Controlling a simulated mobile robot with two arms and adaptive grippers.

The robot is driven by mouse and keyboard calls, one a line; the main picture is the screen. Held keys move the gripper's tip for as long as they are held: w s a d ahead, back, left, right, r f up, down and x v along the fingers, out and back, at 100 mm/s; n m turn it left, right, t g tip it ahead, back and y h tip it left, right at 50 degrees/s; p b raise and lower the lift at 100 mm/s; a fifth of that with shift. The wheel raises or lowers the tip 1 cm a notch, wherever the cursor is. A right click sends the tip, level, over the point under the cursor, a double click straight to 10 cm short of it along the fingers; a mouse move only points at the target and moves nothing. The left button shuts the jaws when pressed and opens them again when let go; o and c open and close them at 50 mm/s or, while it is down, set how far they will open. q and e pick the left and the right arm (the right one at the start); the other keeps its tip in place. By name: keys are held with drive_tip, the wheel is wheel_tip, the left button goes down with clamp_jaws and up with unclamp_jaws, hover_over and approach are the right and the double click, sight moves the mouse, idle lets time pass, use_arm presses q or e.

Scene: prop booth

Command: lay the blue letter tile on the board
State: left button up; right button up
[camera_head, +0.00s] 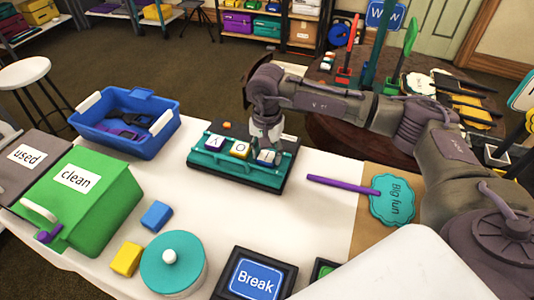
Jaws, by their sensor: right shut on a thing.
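The teal board (237,174) stands on a black base on the white table. A purple-edged tile marked A (214,142) and a yellow-edged tile marked O (240,149) stand on it. My right gripper (267,146) is over the board's right part, shut on the blue letter tile (267,158), whose letter is partly hidden by the fingers. The tile is in line with the other two, right of the O tile. I cannot tell whether it touches the board. My left gripper is not in view.
A blue bin (152,103) stands left of the board, with a green "clean" box (78,200) nearer. A blue block (157,215), yellow block (126,259), teal round pot (172,268) and "Break" sign (256,276) are in front. A "Big fun" paddle (391,199) lies right.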

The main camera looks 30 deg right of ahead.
sight(267, 156)
drive_tip(key=shift+f, duration=0.2)
drive_tip(key=o, duration=1)
drive_tip(key=shift+r, duration=0.15)
drive_tip(key=shift+r, duration=0.4)
wheel_tip(267, 156, up, 11)
drive_tip(key=p, duration=0.6)
drive_tip(key=shift+r, duration=0.2)
